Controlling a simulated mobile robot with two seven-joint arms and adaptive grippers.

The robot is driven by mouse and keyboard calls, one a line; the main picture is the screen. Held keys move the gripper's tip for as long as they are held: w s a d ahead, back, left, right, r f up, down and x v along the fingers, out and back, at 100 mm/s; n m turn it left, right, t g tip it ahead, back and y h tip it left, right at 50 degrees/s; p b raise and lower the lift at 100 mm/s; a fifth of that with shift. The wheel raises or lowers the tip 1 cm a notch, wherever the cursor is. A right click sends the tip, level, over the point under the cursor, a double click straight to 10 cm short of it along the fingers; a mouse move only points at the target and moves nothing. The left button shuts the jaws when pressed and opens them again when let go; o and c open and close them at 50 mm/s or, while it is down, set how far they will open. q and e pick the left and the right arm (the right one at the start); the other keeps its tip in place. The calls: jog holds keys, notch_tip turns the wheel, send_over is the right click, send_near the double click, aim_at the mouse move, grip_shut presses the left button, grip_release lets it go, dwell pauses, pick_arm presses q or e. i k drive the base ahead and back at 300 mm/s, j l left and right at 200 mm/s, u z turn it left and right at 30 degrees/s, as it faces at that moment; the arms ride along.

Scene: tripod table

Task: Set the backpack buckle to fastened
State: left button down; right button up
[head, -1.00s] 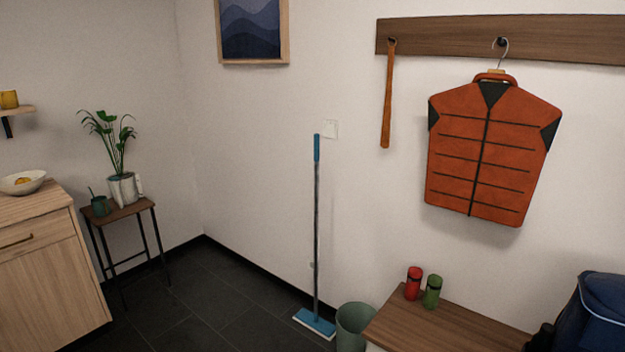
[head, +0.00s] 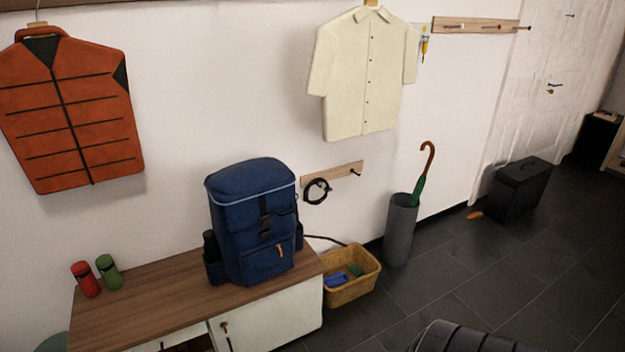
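A blue backpack (head: 240,240) stands upright on the wooden top of a low bench (head: 165,291) against the wall. Its dark strap and buckle (head: 265,219) run down the front, below the lid with its light-blue piping. The buckle is too small to tell whether it is fastened or apart. A dark bottle sits in the left side pocket and an orange zip pull hangs on the front pocket. Neither of my grippers shows in the head view.
A red bottle (head: 86,279) and a green bottle (head: 109,271) stand on the bench left of the backpack. A wicker basket (head: 352,293) and a grey umbrella stand (head: 400,232) are on the floor to the right. A dark ribbed object (head: 465,338) is at the bottom edge.

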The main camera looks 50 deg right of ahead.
aim_at(264, 220)
jog(key=z, duration=1.3)
